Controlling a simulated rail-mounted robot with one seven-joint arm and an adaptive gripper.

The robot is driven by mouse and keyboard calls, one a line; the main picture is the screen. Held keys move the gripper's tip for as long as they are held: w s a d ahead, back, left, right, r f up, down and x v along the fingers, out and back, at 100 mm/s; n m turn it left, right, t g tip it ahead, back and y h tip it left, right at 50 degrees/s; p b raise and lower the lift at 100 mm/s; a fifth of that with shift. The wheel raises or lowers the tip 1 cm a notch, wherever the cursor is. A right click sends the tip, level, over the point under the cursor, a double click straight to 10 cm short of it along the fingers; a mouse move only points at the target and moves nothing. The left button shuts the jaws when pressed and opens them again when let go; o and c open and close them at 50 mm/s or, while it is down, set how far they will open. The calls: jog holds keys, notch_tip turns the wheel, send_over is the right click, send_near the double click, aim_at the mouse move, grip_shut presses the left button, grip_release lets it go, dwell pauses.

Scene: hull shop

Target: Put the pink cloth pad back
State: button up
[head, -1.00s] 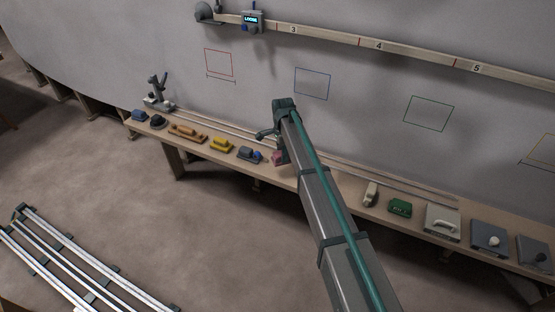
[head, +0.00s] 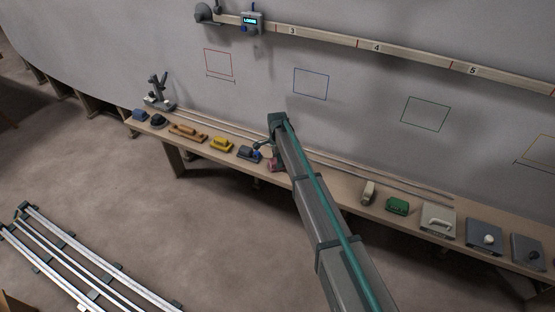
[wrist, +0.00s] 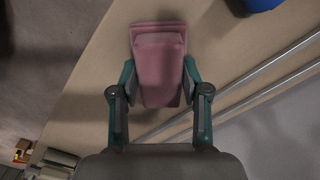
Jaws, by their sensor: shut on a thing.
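The pink cloth pad (wrist: 160,72) is a pink block with a wider base, seen from above in the wrist view. My gripper (wrist: 160,78) is shut on it, one finger against each side. Below the pad is the tan bench top; I cannot tell whether the pad touches it. In the head view the pink pad (head: 273,165) shows in part beside my arm, over the long bench (head: 330,190). My arm hides the rest of my gripper there.
A grey tool with a blue part (head: 250,153) sits just left of the pad; a blue object (wrist: 262,4) shows at the wrist view's top. A yellow block (head: 221,144) is farther left. A cream tool (head: 368,191) and green block (head: 397,205) are to the right. Thin rods run behind.

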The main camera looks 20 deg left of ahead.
jog(key=shift+f, duration=0.15)
jog(key=o, duration=1.1)
notch_tip(320, 180, up, 12)
jog(key=b, duration=0.2)
jog(key=shift+b, duration=0.35)
